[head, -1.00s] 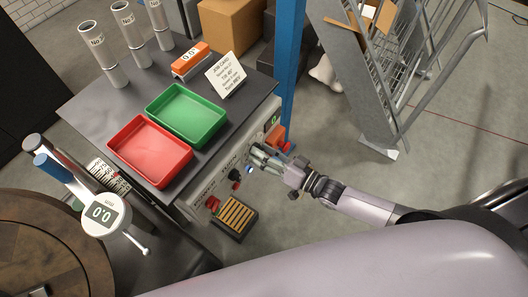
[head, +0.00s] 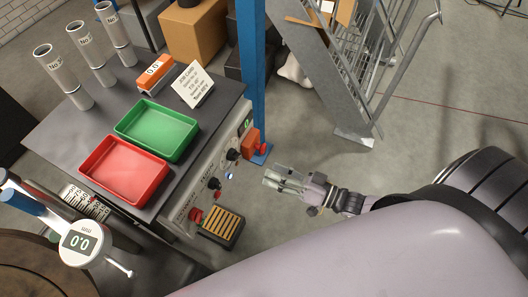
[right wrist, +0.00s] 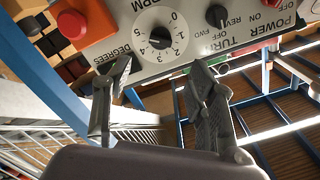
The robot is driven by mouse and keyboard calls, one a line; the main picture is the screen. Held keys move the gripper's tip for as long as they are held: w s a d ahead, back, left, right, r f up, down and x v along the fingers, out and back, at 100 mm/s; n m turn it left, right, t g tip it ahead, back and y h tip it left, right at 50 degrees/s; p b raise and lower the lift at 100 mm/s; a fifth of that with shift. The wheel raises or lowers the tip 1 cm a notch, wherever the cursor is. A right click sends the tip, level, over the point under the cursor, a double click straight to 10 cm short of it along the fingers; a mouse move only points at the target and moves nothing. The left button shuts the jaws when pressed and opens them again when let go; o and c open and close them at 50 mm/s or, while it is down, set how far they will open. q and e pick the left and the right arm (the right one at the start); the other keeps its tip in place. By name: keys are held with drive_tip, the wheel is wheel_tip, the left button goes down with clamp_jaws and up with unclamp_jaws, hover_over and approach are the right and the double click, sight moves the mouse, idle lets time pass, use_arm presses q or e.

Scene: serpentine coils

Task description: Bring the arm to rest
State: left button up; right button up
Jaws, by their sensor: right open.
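My right gripper (head: 268,178) is in front of the control panel of the bench, to the right of its knobs in the head view. In the right wrist view its two fingers (right wrist: 160,95) are spread apart with nothing between them. Beyond the fingertips is the panel (right wrist: 190,45) with a numbered dial (right wrist: 155,36) and a dark selector knob (right wrist: 216,15). The fingers look clear of the panel, though the exact gap is hard to judge. My left gripper is not in view.
The bench holds a red tray (head: 84,170), a green tray (head: 124,127), upright numbered tubes and a card (head: 192,88). A blue post (head: 252,60) and a wire cage cart (head: 345,70) stand behind. A round gauge (head: 84,243) is at lower left. Floor to the right is open.

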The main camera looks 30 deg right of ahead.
drive_tip(key=shift+s+d, duration=0.15)
drive_tip(key=shift+s, duration=0.1)
idle(0.3)
drive_tip(key=s+d+f+g+h, duration=0.2)
drive_tip(key=d+f+h, duration=0.2)
drive_tip(key=f, duration=0.8)
drive_tip(key=s+d+f+g+h, duration=0.2)
drive_tip(key=d+f+h, duration=0.15)
drive_tip(key=f, duration=0.85)
drive_tip(key=s+a+f+g+h, duration=0.1)
drive_tip(key=s+f+g, duration=0.2)
drive_tip(key=s+f, duration=0.2)
drive_tip(key=s+a+f+n+g+h, duration=0.1)
drive_tip(key=s+f, duration=0.4)
drive_tip(key=s, duration=0.6)
drive_tip(key=s+a+f+n+g+h, duration=0.1)
drive_tip(key=s+a+f+g, duration=0.1)
drive_tip(key=s+f+g, duration=0.3)
drive_tip(key=s, duration=0.3)
drive_tip(key=shift+s+a+f, duration=0.15)
drive_tip(key=shift+a, duration=0.15)
drive_tip(key=shift+h, duration=0.25)
